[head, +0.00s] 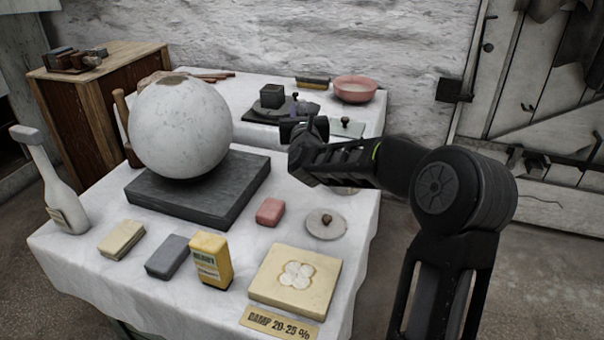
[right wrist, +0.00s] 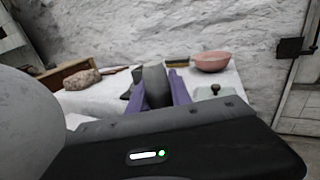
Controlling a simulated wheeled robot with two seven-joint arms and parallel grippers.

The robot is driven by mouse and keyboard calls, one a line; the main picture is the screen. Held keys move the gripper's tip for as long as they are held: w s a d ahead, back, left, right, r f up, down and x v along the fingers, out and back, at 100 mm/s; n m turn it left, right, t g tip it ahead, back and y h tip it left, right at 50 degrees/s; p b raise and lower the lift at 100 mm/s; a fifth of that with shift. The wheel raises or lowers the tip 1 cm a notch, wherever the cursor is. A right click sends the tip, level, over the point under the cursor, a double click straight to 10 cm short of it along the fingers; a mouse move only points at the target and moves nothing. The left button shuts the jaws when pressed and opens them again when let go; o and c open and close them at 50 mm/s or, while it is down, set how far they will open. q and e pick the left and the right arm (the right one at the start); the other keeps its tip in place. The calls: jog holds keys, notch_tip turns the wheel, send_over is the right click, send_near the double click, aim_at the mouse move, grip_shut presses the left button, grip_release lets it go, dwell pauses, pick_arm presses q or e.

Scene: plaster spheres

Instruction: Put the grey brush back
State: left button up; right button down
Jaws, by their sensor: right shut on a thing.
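My right gripper (head: 299,112) reaches in from the right over the back table, its body hiding much of the fingers in the head view. In the right wrist view its two purple fingers (right wrist: 158,95) are shut on a dark grey thing (right wrist: 155,82) that stands up between them. This looks like the grey brush, but its full shape is hidden. In the head view the held thing is mostly hidden behind the gripper. My left gripper is not in view.
A dark tray (head: 258,119) with a dark cube (head: 272,96) lies near the gripper. The large plaster sphere (head: 180,128) on a dark slab (head: 215,205) is close on the left. Blocks and a yellow box (head: 211,261) fill the front.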

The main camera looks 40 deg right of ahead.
jog(key=shift+f+b, duration=0.7)
jog(key=shift+f, duration=1.7)
notch_tip(320, 180, down, 5)
jog(key=shift+f+b, duration=0.1)
jog(key=shift+b, duration=0.85)
jog(key=c, duration=1.2)
grip_release()
jog(key=shift+o, duration=0.2)
jog(key=shift+s, duration=0.1)
jog(key=p+v, duration=0.2)
jog(key=v, duration=0.8)
jog(key=shift+s+a, duration=0.15)
jog(key=shift+s, duration=0.1)
jog(key=shift+s+a, duration=0.35)
jog(key=shift+s, duration=0.2)
